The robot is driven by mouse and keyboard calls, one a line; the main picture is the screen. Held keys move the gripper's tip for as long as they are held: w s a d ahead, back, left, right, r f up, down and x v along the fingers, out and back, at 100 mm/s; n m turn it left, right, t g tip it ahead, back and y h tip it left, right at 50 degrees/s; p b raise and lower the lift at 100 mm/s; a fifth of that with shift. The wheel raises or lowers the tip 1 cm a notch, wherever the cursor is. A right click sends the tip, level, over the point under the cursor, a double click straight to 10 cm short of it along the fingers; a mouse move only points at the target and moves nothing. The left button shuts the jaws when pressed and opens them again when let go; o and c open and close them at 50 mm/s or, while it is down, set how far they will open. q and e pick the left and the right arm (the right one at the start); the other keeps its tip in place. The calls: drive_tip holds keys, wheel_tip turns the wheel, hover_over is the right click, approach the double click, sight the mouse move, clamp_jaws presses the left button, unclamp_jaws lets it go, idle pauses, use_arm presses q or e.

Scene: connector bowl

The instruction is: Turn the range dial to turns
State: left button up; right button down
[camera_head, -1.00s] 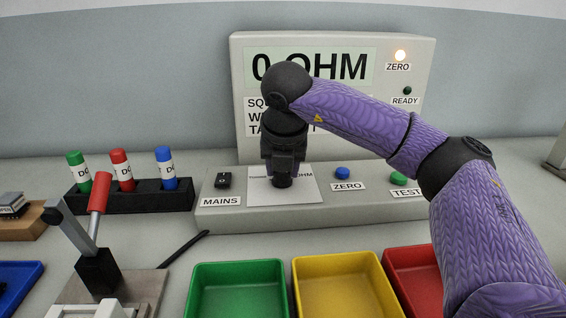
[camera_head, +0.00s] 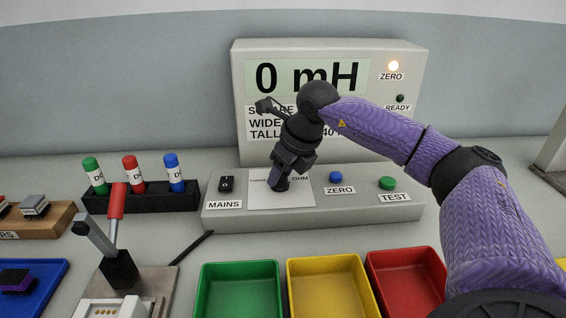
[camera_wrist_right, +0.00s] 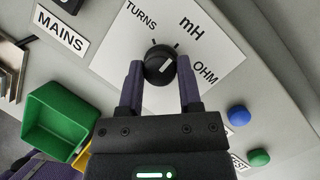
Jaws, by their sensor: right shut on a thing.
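The range dial (camera_wrist_right: 155,58) is a round black knob with a white pointer line, on a white plate (camera_wrist_right: 120,48) marked TURNS, mH and OHM. In the wrist view its pointer is towards mH. My right gripper (camera_head: 281,180) is shut on the dial, with one finger on each side of it; this shows in the wrist view. In the head view the gripper hides most of the dial. The meter's screen (camera_head: 347,77) reads 0 mH. My left gripper is not in view.
The console (camera_head: 350,215) also carries the MAINS switch (camera_head: 227,183), blue ZERO button (camera_head: 336,177) and green TEST button (camera_head: 387,183). Green (camera_head: 240,264), yellow (camera_head: 325,258) and red (camera_head: 402,251) bins stand in front. A red-handled lever (camera_head: 117,202) is at the left.

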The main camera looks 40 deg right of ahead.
drive_tip(key=n+y+p, duration=0.1)
drive_tip(key=n+p, duration=0.1)
drive_tip(key=shift+r+n, duration=0.2)
drive_tip(key=shift+n, duration=0.2)
drive_tip(key=n+g+y+p, duration=0.1)
drive_tip(key=n, duration=0.2)
drive_tip(key=shift+d+f+n+p, duration=0.1)
drive_tip(key=shift+n+p, duration=0.2)
drive_tip(key=shift+p, duration=0.1)
drive_tip(key=n+g+y, duration=0.1)
drive_tip(key=n, duration=0.2)
drive_tip(key=shift+w+f, duration=0.1)
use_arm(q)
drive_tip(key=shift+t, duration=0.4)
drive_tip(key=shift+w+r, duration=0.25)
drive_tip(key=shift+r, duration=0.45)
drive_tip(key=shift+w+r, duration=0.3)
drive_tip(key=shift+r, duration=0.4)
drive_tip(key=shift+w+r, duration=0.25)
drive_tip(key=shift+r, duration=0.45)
use_arm(e)
drive_tip(key=shift+n+g, duration=0.4)
drive_tip(key=shift+n, duration=0.6)
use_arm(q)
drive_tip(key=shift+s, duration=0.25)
use_arm(e)
drive_tip(key=shift+c, duration=1.4)
unclamp_jaws()
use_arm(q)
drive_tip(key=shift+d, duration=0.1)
